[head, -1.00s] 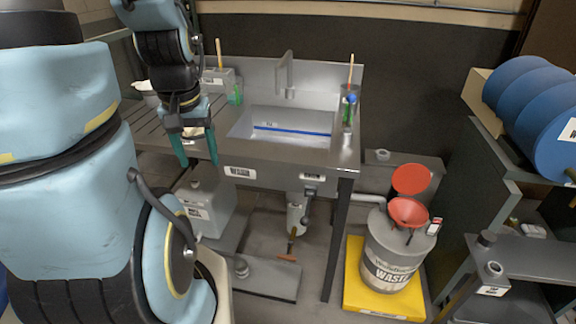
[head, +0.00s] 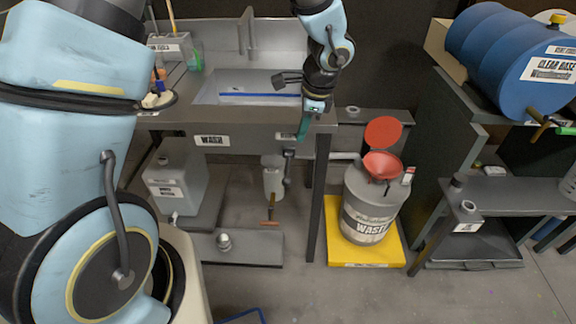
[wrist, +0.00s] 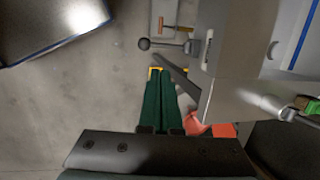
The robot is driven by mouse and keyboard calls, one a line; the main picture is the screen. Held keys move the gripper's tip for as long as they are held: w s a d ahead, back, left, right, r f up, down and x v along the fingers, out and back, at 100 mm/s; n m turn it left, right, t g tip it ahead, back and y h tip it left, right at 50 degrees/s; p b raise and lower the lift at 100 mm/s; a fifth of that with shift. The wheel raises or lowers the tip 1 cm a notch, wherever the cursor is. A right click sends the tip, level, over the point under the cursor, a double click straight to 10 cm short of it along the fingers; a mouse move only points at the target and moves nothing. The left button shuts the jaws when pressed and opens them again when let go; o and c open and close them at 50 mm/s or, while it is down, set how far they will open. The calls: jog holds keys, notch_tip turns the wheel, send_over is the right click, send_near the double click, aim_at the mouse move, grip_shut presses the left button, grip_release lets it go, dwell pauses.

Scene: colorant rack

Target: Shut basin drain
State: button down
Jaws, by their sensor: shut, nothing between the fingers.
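The basin (head: 232,99) is set into the grey sink bench, with a blue line along its inside. The drain lever (head: 288,170) hangs under the bench's front edge, to the left of the right front leg. In the wrist view the lever is a rod ending in a dark ball knob (wrist: 145,43), ahead of my fingertips and apart from them. My gripper (head: 302,134) points down in front of the bench's front right edge. In the wrist view my gripper (wrist: 156,75) shows its green fingers together and empty. The basin's drain opening is not visible.
The bench leg (head: 317,200) is close to my fingers. A waste drum (head: 368,210) with a red funnel (head: 382,165) stands on a yellow base to the right.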

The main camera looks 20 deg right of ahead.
aim_at(288, 171)
jog(key=p+x, duration=0.2)
jog(key=x, duration=1.2)
jog(key=shift+p, duration=0.3)
jog(key=shift+f+b, duration=0.15)
jog(key=shift+b, duration=0.3)
